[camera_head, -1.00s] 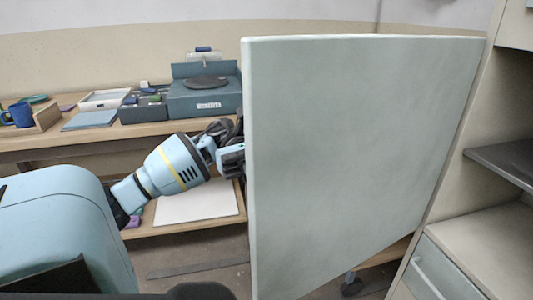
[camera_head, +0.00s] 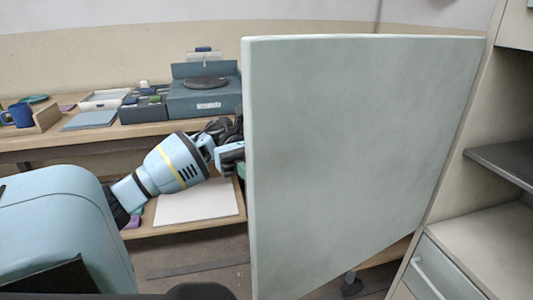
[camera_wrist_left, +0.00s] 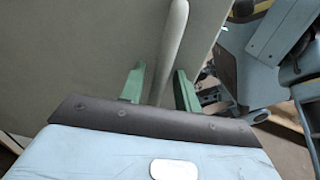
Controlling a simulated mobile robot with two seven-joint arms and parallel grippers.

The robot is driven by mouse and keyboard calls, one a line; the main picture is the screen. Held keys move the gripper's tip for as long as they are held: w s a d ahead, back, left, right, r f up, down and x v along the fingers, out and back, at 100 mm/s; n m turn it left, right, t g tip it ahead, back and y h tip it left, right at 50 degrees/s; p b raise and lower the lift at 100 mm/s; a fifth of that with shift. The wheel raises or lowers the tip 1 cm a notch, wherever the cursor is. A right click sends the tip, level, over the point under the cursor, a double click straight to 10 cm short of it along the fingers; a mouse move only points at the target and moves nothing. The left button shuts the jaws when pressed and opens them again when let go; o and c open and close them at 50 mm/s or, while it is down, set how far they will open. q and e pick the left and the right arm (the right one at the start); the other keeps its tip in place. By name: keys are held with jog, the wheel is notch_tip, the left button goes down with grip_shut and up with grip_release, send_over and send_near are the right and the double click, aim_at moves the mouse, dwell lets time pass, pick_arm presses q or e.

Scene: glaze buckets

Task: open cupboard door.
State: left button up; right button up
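The cupboard door (camera_head: 350,150) is a pale grey-green panel, swung wide open in the head view and hinged at the right beside the cupboard. My left gripper (camera_head: 241,169) is at the door's left edge, its fingers mostly hidden behind the panel. In the left wrist view the door (camera_wrist_left: 80,45) carries a pale bar handle (camera_wrist_left: 171,45). The two green fingers of my left gripper (camera_wrist_left: 160,88) are apart, on either side of the handle's lower end, with gaps showing beside it. My right gripper is not in view.
The open cupboard has a dark shelf (camera_head: 505,160) and a drawer (camera_head: 440,270) at the right. A wooden workbench (camera_head: 80,140) along the back wall holds a turntable box (camera_head: 205,98), trays and a blue mug (camera_head: 18,115). A white board (camera_head: 196,203) lies on its lower shelf.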

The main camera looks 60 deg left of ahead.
pick_arm(q)
jog(key=a, duration=0.7)
jog(key=shift+b, duration=0.35)
